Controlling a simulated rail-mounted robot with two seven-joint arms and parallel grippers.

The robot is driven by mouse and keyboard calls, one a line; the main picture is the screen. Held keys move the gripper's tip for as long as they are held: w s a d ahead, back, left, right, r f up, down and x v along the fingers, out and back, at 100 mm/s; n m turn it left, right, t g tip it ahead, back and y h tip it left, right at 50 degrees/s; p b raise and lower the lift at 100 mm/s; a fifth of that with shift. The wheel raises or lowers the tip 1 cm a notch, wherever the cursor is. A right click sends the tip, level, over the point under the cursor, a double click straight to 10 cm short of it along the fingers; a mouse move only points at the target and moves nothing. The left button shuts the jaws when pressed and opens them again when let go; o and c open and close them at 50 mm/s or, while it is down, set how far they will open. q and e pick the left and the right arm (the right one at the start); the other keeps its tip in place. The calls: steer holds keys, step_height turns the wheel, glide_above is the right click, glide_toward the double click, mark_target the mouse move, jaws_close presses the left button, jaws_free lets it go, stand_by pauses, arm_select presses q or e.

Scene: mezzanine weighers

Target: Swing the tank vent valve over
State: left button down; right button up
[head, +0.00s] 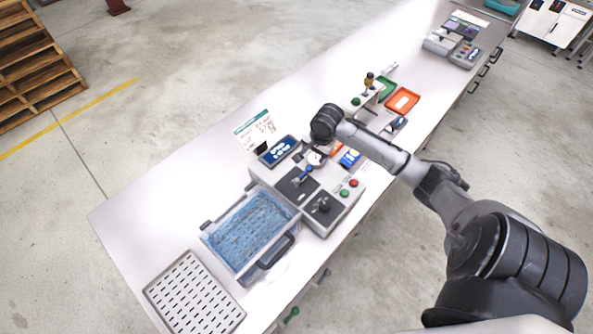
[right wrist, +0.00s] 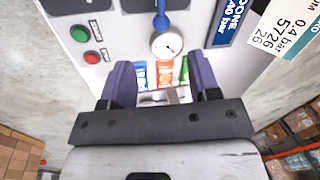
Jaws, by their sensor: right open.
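A small blue lever (head: 303,173), which looks like the vent valve's handle, sits on the dark panel of the grey bench unit. In the right wrist view the blue lever (right wrist: 160,18) lies at the top, just above a round white gauge (right wrist: 167,44). My right gripper (right wrist: 163,82) is open, its two dark fingers apart, with nothing between them touching both. Blue, orange and green labels show between and beyond the fingers. In the head view my right arm reaches over the bench to the unit; its jaws are mostly hidden there. My left gripper is not in view.
A clear-blue tank (head: 205,234) stands in front of the unit, near a slotted white plate (head: 238,318). Green and red buttons (head: 353,183) and a black knob (head: 323,206) sit on the unit. A blue display (head: 280,150) stands behind. An orange tray (head: 403,101) lies farther along.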

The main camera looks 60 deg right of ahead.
mark_target(306, 171)
steer(key=w+f, duration=0.1)
steer(key=f, duration=0.3)
steer(key=w+f+m, duration=0.1)
steer(key=f, duration=0.4)
steer(key=f+m, duration=0.1)
steer(key=f, duration=0.3)
steer(key=shift+w+d+f+b, duration=0.15)
steer(key=shift+w+f+b, duration=0.1)
steer(key=shift+w+b, duration=0.15)
steer(key=shift+c, duration=0.4)
jaws_close()
